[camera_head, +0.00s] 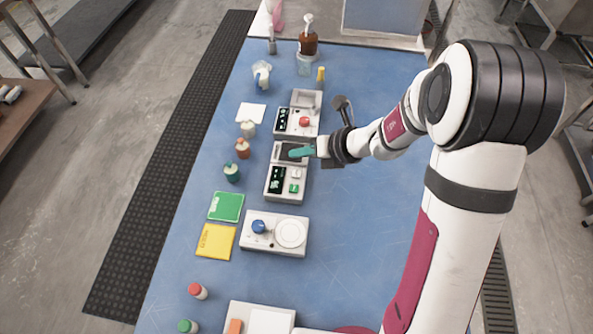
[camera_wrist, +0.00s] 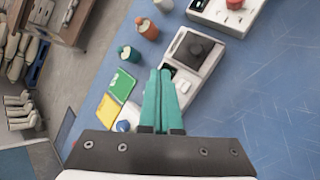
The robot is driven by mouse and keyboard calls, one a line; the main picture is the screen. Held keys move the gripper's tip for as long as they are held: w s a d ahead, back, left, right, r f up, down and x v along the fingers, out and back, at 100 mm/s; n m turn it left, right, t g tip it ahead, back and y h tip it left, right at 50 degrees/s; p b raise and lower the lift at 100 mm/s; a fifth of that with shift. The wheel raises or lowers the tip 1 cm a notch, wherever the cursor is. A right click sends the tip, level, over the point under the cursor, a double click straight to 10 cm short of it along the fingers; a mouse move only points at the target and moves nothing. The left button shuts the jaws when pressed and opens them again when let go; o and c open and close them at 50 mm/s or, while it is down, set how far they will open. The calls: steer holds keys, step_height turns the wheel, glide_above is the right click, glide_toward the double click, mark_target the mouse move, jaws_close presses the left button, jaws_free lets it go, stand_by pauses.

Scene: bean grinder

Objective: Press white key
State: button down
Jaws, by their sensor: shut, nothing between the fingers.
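The white key (camera_head: 296,174) sits on the middle grey device (camera_head: 273,198), above a green key (camera_head: 294,187) and right of a dark display (camera_head: 277,179). In the wrist view a white key (camera_wrist: 183,86) shows just right of my fingers. My gripper (camera_head: 293,153) has teal fingers, shut together and empty. In the head view the fingertips appear over the dark plate, a little above the white key in the picture. Their height over the device is hard to tell. The green key is hidden in the wrist view.
A device with a red button (camera_head: 304,121) stands behind, and one with a blue knob (camera_head: 259,226) in front. The blue table (camera_head: 350,215) is clear to the right.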

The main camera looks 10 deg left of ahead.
mark_target(300, 176)
steer(key=shift+f, duration=2.8)
steer(key=shift+f, duration=0.15)
steer(key=shift+f, duration=0.25)
steer(key=shift+f, duration=0.45)
steer(key=shift+r, duration=0.1)
stand_by(0.4)
steer(key=shift+r, duration=0.8)
steer(key=shift+r, duration=2.45)
